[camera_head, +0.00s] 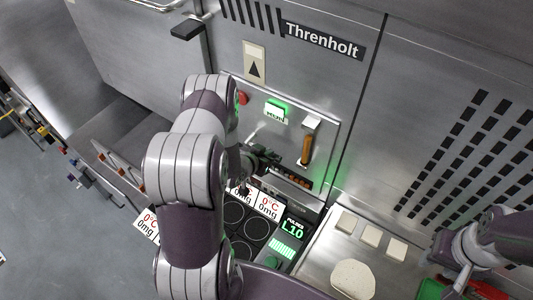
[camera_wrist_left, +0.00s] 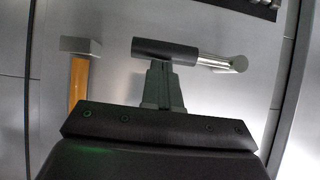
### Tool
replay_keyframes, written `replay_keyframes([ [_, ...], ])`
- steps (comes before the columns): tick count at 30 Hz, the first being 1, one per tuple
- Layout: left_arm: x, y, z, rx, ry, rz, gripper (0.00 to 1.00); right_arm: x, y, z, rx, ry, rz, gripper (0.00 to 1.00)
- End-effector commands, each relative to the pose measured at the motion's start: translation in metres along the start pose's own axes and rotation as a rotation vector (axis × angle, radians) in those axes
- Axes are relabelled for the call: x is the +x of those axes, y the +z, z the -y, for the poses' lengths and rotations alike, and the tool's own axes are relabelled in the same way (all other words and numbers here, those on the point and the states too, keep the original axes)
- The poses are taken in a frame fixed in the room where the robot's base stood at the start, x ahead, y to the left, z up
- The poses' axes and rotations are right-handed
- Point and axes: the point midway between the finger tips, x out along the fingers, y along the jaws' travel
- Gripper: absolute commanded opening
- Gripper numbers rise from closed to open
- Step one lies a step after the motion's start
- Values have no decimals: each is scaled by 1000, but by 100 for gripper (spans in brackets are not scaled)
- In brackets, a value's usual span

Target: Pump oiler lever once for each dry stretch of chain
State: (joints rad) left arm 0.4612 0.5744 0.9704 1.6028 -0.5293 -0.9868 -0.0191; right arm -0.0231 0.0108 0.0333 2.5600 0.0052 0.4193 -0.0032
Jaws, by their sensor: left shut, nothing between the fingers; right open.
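A lever with a dark cylindrical grip (camera_wrist_left: 165,50) and a shiny metal rod (camera_wrist_left: 213,62) shows in the left wrist view. My left gripper (camera_head: 268,157) is at the machine panel in the head view, where it hides the grip. In the left wrist view its fingers (camera_wrist_left: 160,72) are shut with nothing between them, their tips overlapping the grip's lower edge; I cannot tell whether they touch it. A narrow window (camera_head: 298,181) with orange-brown links, likely the chain, sits low on the panel, partly hidden. My right gripper (camera_head: 466,284) is open at the lower right, its fingers unclear.
An amber tube (camera_head: 306,150) stands right of the lever in the head view. A green-lit button (camera_head: 276,111) and red button (camera_head: 242,97) are above. Below are dark round pads (camera_head: 256,229) and a pale tray (camera_head: 320,258) with light blocks (camera_head: 371,236).

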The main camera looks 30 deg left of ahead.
Motion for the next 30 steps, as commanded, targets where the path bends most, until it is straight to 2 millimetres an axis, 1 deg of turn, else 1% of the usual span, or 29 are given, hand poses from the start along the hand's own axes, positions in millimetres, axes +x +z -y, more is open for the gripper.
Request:
replay_keyframes([
  [8,11,16,-5,104,-67,-1,0,27,3,0,0,0,0,43],
  [15,23,33,-8,268,-177,-2,0,62,7,0,0,0,0,43],
  [21,31,46,-8,399,-265,0,0,85,10,0,0,0,0,43],
  [30,38,57,-4,405,-271,1,0,103,12,0,0,0,0,43],
])
